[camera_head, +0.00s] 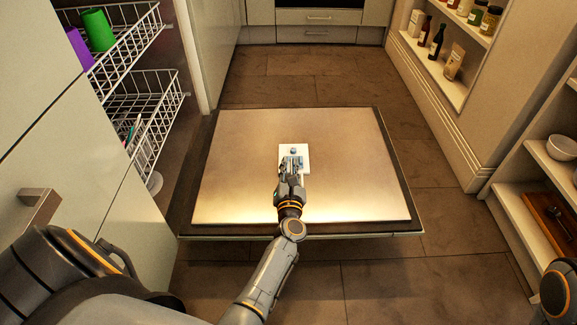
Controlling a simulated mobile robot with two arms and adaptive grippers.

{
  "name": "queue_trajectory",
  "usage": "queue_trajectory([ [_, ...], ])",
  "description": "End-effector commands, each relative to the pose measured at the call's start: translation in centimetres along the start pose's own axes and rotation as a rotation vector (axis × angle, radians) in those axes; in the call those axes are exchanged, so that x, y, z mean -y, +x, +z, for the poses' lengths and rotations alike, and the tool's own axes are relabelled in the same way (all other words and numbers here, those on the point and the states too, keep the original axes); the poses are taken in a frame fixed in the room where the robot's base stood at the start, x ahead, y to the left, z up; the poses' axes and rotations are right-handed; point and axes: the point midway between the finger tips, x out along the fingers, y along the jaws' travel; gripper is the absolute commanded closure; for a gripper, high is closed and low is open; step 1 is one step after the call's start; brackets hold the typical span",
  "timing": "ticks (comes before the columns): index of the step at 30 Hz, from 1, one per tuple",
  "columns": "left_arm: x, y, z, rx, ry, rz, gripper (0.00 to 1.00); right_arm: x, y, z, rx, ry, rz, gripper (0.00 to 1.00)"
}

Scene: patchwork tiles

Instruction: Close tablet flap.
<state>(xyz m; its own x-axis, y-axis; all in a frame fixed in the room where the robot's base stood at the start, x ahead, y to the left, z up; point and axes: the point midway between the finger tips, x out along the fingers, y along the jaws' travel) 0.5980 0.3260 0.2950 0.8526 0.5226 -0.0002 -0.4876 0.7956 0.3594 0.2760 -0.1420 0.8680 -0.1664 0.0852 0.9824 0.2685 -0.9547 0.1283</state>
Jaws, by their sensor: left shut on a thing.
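The tablet compartment is a small white square unit (303,152) in the middle of the lowered dishwasher door's metal inner face (240,160). A small bluish-grey part shows on it, but the flap's exact position is hard to make out. My left gripper (291,163) reaches in from the front and is shut at the unit, on what seems to be the flap. Its fingers hide the unit's lower part. My right gripper is out of view; only part of that arm shows at the lower right corner.
Two white wire racks (150,82) are at the left, with a green cup (97,30) and a purple cup (79,48) in the upper one. Cabinet fronts stand at the left. Shelves with bottles (437,42) and a bowl (562,147) line the right. Tiled floor is clear around the door.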

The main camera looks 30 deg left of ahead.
Motion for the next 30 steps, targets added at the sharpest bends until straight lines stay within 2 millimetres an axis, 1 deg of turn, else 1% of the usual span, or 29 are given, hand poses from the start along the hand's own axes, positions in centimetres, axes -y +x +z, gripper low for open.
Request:
queue_trajectory([
  [6,-0.1,-0.1,-0.2,-0.003,0.001,0.003,1.0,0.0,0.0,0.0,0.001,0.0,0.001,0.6],
  [7,-0.1,-0.1,-0.2,-0.003,0.001,0.003,0.79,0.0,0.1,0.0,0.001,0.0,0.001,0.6],
  [9,-0.1,-0.1,-0.2,-0.003,0.001,0.002,0.66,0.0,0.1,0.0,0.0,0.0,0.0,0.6],
  [17,0.0,0.0,-0.1,-0.001,-0.001,0.001,0.66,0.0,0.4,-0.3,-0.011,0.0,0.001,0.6],
  [21,-0.3,0.0,-0.2,0.0,-0.049,0.002,0.66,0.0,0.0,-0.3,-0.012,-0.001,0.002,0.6],
  [23,-0.7,0.0,-0.4,0.0,-0.106,0.002,0.66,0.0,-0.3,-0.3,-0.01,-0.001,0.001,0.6],
  [26,-1.4,0.0,-0.8,0.001,-0.254,0.002,0.66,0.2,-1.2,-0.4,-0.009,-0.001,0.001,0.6],
  [30,-2.7,0.0,-1.8,0.001,-0.528,0.001,0.66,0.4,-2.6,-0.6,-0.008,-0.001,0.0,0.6],
])
